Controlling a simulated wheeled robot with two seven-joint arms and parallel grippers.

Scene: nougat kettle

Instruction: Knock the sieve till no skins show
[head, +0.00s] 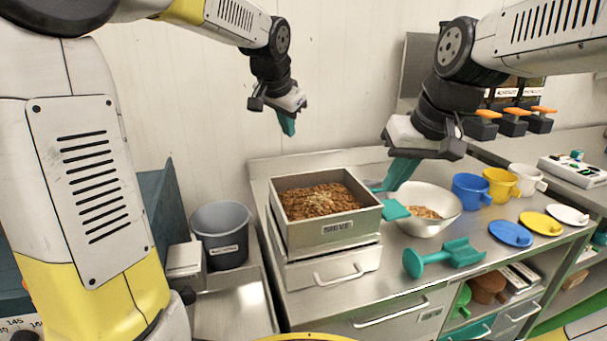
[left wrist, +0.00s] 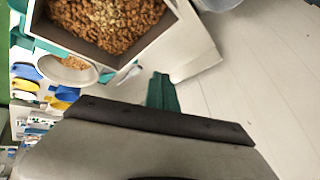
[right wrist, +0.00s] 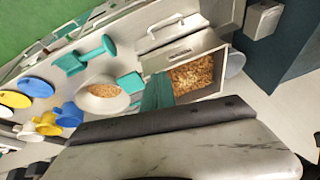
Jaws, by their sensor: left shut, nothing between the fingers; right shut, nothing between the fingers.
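The sieve (head: 340,228) is a square metal box labelled SIEVE, on a metal drawer unit on the counter. It is full of brown nuts with some paler bits among them; it also shows in the left wrist view (left wrist: 165,40) and the right wrist view (right wrist: 222,62). A teal handle (head: 396,209) sticks out at its right side. My left gripper (head: 288,124) is shut and empty, in the air above and behind the sieve. My right gripper (head: 398,176) is shut and empty, above the sieve's right side and near the bowl. Its teal fingers hide part of the bowl rim.
A white bowl (head: 440,205) with pale brown bits stands right of the sieve. A teal tool (head: 445,257) lies in front of it. Blue, yellow and white cups (head: 471,191) and lids (head: 511,233) are further right. A grey bin (head: 222,236) stands at left.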

